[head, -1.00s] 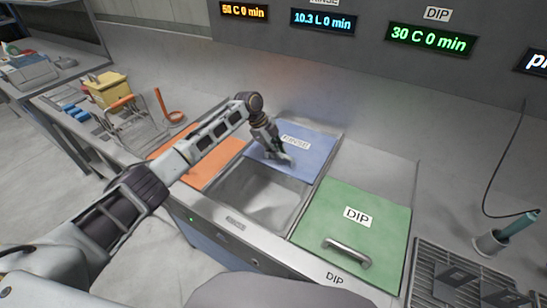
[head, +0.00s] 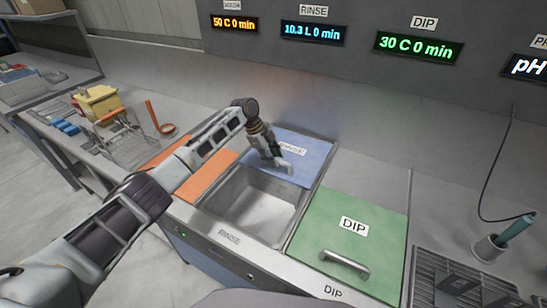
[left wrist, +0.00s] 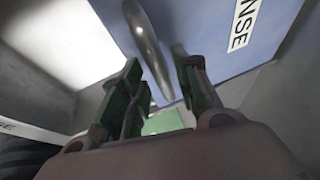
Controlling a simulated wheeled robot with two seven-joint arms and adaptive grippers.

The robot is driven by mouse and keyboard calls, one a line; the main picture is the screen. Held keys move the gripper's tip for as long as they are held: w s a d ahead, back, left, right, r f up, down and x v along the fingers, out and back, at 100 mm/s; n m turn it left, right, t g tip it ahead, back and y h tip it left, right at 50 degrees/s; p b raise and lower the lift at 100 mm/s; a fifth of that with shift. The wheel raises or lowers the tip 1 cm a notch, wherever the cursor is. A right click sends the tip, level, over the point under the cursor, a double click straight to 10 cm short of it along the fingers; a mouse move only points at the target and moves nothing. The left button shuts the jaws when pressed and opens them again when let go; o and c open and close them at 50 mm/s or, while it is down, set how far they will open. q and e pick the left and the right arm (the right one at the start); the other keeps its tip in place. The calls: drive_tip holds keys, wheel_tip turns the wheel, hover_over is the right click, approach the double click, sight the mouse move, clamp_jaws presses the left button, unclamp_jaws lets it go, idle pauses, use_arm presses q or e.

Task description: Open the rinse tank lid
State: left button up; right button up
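The blue rinse lid (head: 308,150) is at the back of the rinse tank (head: 250,208), whose front part is uncovered and shows a grey inside. I cannot tell whether the lid lies flat or tilts. My left gripper (head: 284,166) is at the lid's front part. In the left wrist view the lid (left wrist: 205,25) fills the top, with its metal handle (left wrist: 148,38) running towards the gap between the fingers. The left gripper (left wrist: 160,88) is open, with space between each finger and the handle.
A green dip lid (head: 330,225) with a handle covers the tank to the right. An orange lid (head: 205,175) lies left, partly behind my left arm. A wire basket (head: 120,140) and a yellow box (head: 100,103) stand at the left. A drain grid (head: 450,270) is at the right.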

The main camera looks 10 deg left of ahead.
use_arm(q)
drive_tip(key=shift+r, duration=0.1)
idle(0.3)
drive_tip(key=v, duration=1.1)
drive_tip(key=shift+a+r, duration=0.2)
drive_tip(key=shift+r, duration=0.15)
